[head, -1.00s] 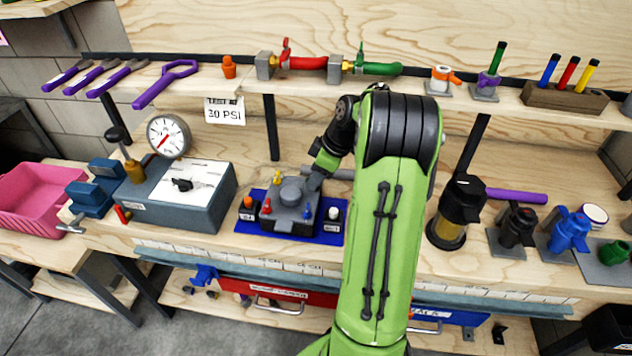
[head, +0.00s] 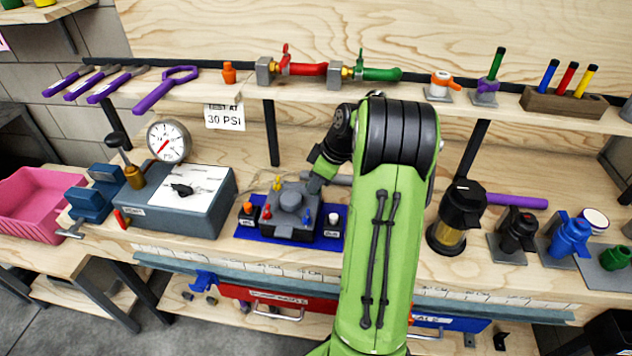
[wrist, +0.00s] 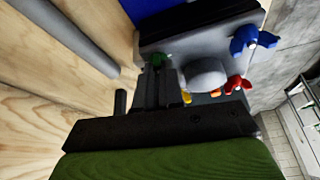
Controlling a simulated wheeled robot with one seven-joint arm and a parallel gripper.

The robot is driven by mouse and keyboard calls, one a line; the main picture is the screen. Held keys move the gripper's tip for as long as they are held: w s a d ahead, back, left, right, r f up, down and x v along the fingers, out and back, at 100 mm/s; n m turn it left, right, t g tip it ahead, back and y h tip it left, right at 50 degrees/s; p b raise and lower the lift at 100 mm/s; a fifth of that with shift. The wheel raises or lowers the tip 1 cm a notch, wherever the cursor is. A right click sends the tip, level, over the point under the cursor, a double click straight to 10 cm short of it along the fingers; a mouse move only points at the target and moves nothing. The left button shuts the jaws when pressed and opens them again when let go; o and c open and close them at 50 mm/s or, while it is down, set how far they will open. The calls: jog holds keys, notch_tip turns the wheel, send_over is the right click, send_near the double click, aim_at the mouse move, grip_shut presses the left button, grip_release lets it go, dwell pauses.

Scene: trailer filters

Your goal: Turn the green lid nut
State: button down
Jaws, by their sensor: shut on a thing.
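A grey housing (head: 290,230) with a rounded grey middle stands on a blue mat (head: 331,237) on the bench. Yellow (head: 277,183), red (head: 267,211) and blue (head: 307,215) lid nuts show around its top. In the wrist view the green lid nut (wrist: 157,60) is at the housing's edge, beside the grey dome (wrist: 205,74). My gripper (wrist: 157,72) is shut on the green lid nut, which the fingers partly cover. In the head view the nut is hidden behind my gripper (head: 314,184), at the housing's back right corner.
A grey test box with a gauge (head: 168,141) stands left of the mat. A black and amber filter (head: 457,222) stands to the right, with a purple bar (head: 516,199) behind it. A shelf with valves (head: 365,73) runs above the bench.

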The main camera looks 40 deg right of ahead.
jog(key=m+h+b, duration=0.1)
jog(key=m, duration=0.2)
jog(key=shift+a+m+t, duration=0.15)
jog(key=shift+m+t, duration=0.15)
jog(key=m+h, duration=0.2)
jog(key=m, duration=0.2)
jog(key=shift+a+m, duration=0.15)
jog(key=shift+m, duration=0.15)
jog(key=m+h, duration=0.1)
jog(key=m, duration=0.3)
jog(key=shift+g+h, duration=0.4)
jog(key=shift+w+a+m+g+h, duration=0.1)
jog(key=shift+m+g+h, duration=0.35)
jog(key=shift+m, duration=1.25)
jog(key=c, duration=1.3)
grip_release()
jog(key=shift+o, duration=0.2)
